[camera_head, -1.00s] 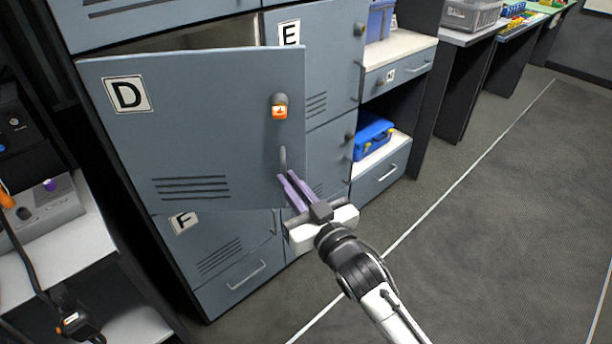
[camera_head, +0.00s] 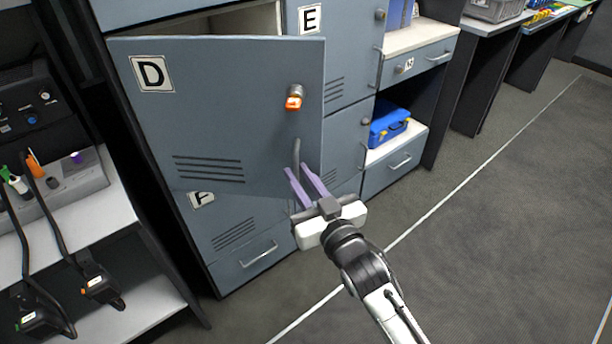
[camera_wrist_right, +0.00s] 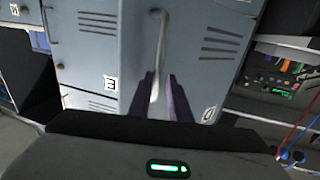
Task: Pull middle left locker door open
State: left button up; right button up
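The middle left locker door (camera_head: 225,120), grey-blue with label D, stands partly open, with a dark gap along its top. Its vertical grey handle (camera_head: 297,152) is near the door's right edge, below a lock with an orange tag (camera_head: 294,102). My right gripper (camera_head: 298,170) is at the handle's lower end, its two purple fingers spread apart. In the right wrist view the handle (camera_wrist_right: 159,50) runs down toward the space between the dark fingers (camera_wrist_right: 162,85), with room beside it. I cannot tell whether a finger touches it. My left gripper is not in view.
Locker E (camera_head: 350,60) is shut on the right of the open door. Locker F (camera_head: 225,225) is shut below. A white shelf with a grey device (camera_head: 70,190) and cabled units stands at left. The floor (camera_head: 480,240) at right is clear.

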jog(key=o, duration=0.4)
jog(key=a, duration=0.2)
jog(key=shift+s+a+y, duration=0.3)
jog(key=shift+s, duration=0.1)
jog(key=shift+c, duration=0.2)
jog(key=shift+d, duration=0.3)
jog(key=v, duration=1)
jog(key=shift+d+r, duration=0.1)
jog(key=shift+r, duration=0.05)
